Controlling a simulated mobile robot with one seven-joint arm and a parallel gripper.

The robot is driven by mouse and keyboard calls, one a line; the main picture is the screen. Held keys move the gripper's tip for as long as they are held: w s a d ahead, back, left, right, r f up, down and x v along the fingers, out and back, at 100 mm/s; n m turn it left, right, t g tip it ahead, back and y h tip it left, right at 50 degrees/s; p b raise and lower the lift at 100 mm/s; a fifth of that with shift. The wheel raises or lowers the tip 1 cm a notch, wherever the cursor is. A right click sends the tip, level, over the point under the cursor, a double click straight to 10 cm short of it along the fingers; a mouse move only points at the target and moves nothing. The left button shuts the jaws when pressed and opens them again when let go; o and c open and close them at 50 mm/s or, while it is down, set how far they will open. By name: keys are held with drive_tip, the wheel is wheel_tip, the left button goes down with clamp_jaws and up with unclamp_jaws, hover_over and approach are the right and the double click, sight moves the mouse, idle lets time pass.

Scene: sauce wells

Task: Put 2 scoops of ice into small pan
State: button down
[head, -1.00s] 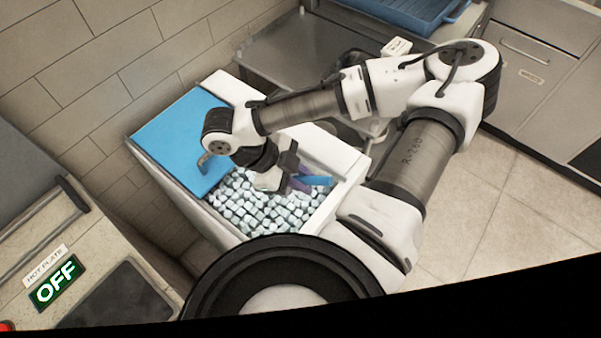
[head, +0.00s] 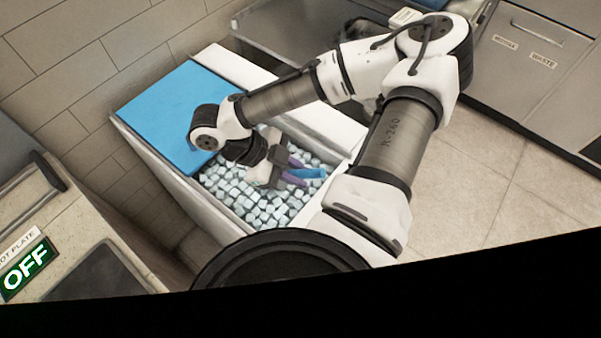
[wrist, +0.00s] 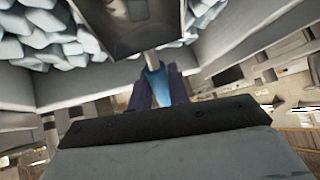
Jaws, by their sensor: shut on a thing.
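My gripper (head: 293,172), with purple fingers, is shut on the blue handle (head: 308,174) of a scoop, over the right part of the ice in the open bin. In the wrist view the blue handle (wrist: 157,84) sits between the purple fingers, and the grey metal scoop head (wrist: 135,22) shows beyond it. The scoop head is hidden in the head view. Whether it holds ice I cannot tell. Pale ice cubes (head: 262,212) fill the bin, and they also show at the upper left of the wrist view (wrist: 50,45). I cannot make out the small pan.
The white ice bin (head: 180,198) has a blue lid (head: 165,110) over its left part. A hot plate marked OFF (head: 85,275) is at the lower left. A metal counter or sink (head: 285,35) lies behind the bin. The floor (head: 490,190) at the right is clear.

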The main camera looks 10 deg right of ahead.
drive_tip(key=shift+w+a+f+y+b, duration=0.25)
drive_tip(key=shift+a+f+b, duration=0.15)
drive_tip(key=shift+a+b, duration=0.15)
drive_tip(key=shift+w+a+f+y+b, duration=0.25)
drive_tip(key=shift+a+f+b, duration=0.1)
drive_tip(key=shift+a+b, duration=0.15)
drive_tip(key=shift+w+a+r+t, duration=0.1)
drive_tip(key=shift+a+t, duration=0.2)
drive_tip(key=r+p, duration=0.2)
drive_tip(key=shift+s+d+r+y+p, duration=0.1)
drive_tip(key=shift+s+d+y+p, duration=0.1)
drive_tip(key=shift+d+y+p, duration=0.15)
drive_tip(key=shift+t+y, duration=0.3)
drive_tip(key=shift+y, duration=0.35)
drive_tip(key=r+p, duration=0.1)
drive_tip(key=p, duration=0.1)
drive_tip(key=d+r+p, duration=0.1)
drive_tip(key=r+p, duration=0.1)
drive_tip(key=s+d+r+p, duration=0.1)
drive_tip(key=shift+s+d+r+p, duration=0.1)
drive_tip(key=shift+d+r+p, duration=0.15)
drive_tip(key=shift+r+p, duration=0.15)
drive_tip(key=shift+s+d+r+t+y+p, duration=0.15)
drive_tip(key=shift+s+d+r+y+p, duration=0.15)
drive_tip(key=shift+d+r+p, duration=0.25)
drive_tip(key=shift+s+d+r+t+y+p, duration=0.2)
drive_tip(key=shift+d+r+y+p, duration=0.15)
drive_tip(key=shift+d+p, duration=0.35)
drive_tip(key=shift+a, duration=0.1)
